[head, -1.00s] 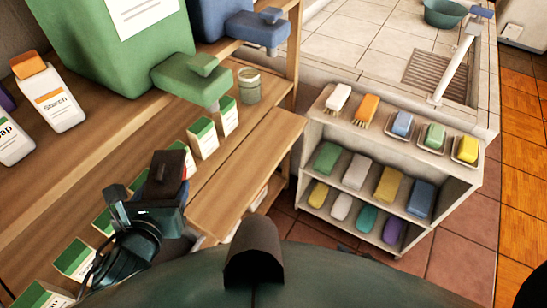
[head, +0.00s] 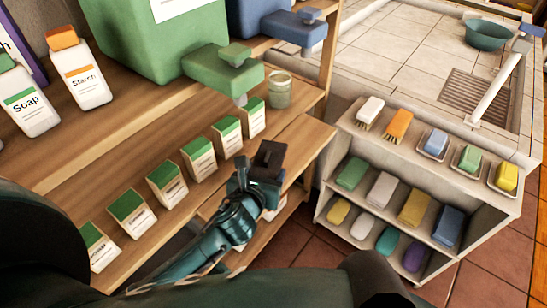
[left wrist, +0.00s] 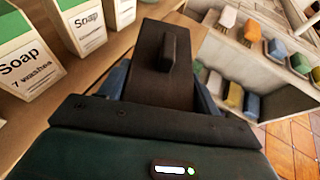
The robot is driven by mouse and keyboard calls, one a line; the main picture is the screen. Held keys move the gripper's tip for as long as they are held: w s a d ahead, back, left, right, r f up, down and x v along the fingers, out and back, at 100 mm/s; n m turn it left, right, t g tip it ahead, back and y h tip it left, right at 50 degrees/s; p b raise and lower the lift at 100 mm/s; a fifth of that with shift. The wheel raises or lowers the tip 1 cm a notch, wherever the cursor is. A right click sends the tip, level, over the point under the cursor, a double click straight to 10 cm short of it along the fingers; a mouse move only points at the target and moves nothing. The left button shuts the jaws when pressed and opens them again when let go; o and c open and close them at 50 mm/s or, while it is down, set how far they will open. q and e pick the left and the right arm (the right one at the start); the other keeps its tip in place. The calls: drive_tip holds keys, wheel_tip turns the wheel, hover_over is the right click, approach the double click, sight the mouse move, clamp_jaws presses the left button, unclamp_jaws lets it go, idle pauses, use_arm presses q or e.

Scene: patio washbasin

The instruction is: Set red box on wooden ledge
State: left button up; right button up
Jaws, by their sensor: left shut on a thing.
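My left gripper (head: 267,168) is over the front edge of the wooden shelf, at the left end of the bare wooden ledge (head: 303,143). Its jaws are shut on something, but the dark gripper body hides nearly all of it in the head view. I take it for the red box, as a bit of red showed beside the gripper earlier. In the left wrist view the gripper (left wrist: 165,62) also covers what it holds. Whether the box touches the ledge cannot be told. My right gripper is not in view.
A row of green-topped soap cartons (head: 198,158) stands left of my gripper. A green dispenser (head: 225,75) and a small jar (head: 280,90) stand behind. A white rack (head: 345,122) with brushes and soaps is at the right. The ledge's right part is clear.

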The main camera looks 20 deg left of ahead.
sight(273, 150)
use_arm(q)
drive_tip(key=w, duration=0.7)
drive_tip(key=shift+w+a, duration=0.15)
drive_tip(key=shift+w, duration=0.2)
wheel_tip(273, 150, down, 3)
drive_tip(key=shift+f, duration=0.25)
drive_tip(key=shift+f+b, duration=0.15)
drive_tip(key=shift+b, duration=0.2)
drive_tip(key=o, duration=1)
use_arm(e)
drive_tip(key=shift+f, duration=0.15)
use_arm(q)
drive_tip(key=shift+o, duration=0.2)
